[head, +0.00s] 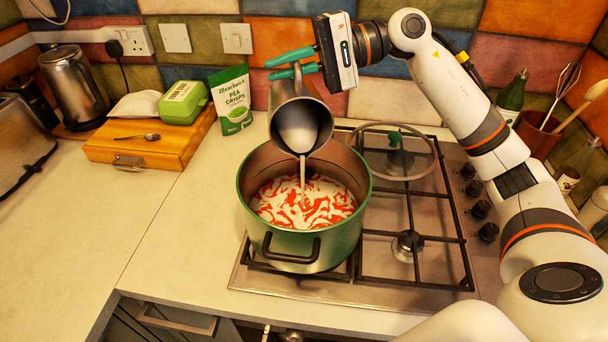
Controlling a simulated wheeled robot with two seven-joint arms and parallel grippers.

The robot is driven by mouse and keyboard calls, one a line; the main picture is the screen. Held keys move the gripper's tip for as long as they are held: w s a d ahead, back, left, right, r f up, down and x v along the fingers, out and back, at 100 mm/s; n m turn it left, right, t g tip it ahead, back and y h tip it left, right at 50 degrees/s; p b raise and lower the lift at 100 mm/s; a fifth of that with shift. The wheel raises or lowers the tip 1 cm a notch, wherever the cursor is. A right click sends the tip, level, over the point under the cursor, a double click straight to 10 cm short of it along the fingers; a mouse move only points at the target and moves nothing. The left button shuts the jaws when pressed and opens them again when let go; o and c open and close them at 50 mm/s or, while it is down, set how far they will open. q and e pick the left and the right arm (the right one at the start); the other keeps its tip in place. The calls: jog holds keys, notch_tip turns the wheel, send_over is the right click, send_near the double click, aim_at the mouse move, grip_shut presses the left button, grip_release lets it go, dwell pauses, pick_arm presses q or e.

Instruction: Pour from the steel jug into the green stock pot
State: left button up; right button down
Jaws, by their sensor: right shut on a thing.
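The steel jug (286,104) is tipped over the green stock pot (308,240), its mouth facing down and toward me. A thin stream of white liquid (302,172) runs from the jug's lip into the pot. White liquid with red swirls (300,204) lies in the pot. The pot stands uncovered on the left front of the hob. My right gripper (291,67), with green fingers, is shut on the jug at its upper side and holds it above the pot. My left gripper is not in view.
A glass lid (396,152) lies on the back of the hob (440,258). A wooden box (140,146) carries a green tub (183,102). A pea crisps packet (231,98), kettle (72,84) and toaster (22,142) stand left. Utensils and bottles crowd the right.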

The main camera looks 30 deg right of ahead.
jog(key=shift+s+a+r+n+b, duration=0.15)
jog(key=shift+s+n+b, duration=0.15)
jog(key=shift+b, duration=0.35)
jog(key=shift+s+a+r+n+b, duration=0.1)
jog(key=shift+s+r+n+b, duration=0.1)
jog(key=shift+s+b, duration=0.3)
